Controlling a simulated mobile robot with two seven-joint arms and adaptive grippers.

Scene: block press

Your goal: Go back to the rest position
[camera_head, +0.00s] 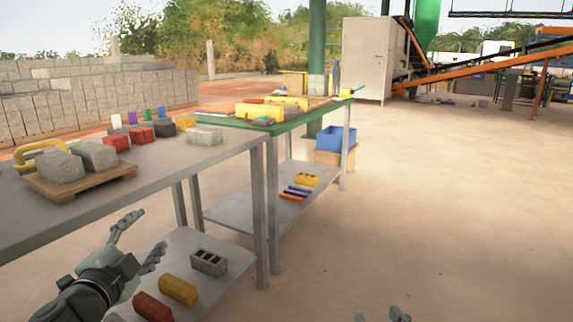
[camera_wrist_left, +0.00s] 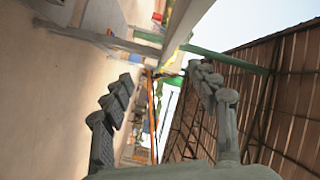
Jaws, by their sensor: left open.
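My left gripper (camera_head: 149,231) is open and empty in the head view, in front of the near table's front edge and clear of it. In the left wrist view its two fingers (camera_wrist_left: 165,97) stand wide apart with nothing between them. Of my right gripper (camera_head: 382,315), only small tip parts show at the bottom edge of the head view, over bare floor. The rest of it is cut off, so its opening is unclear.
The near grey table (camera_head: 175,165) holds a wooden pallet (camera_head: 85,185) with grey blocks, plus red blocks (camera_head: 117,142). Its lower shelf carries a yellow block (camera_head: 178,290) and a hollow grey block (camera_head: 208,263). A green-edged table (camera_head: 300,122) stands behind. Floor at right is clear.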

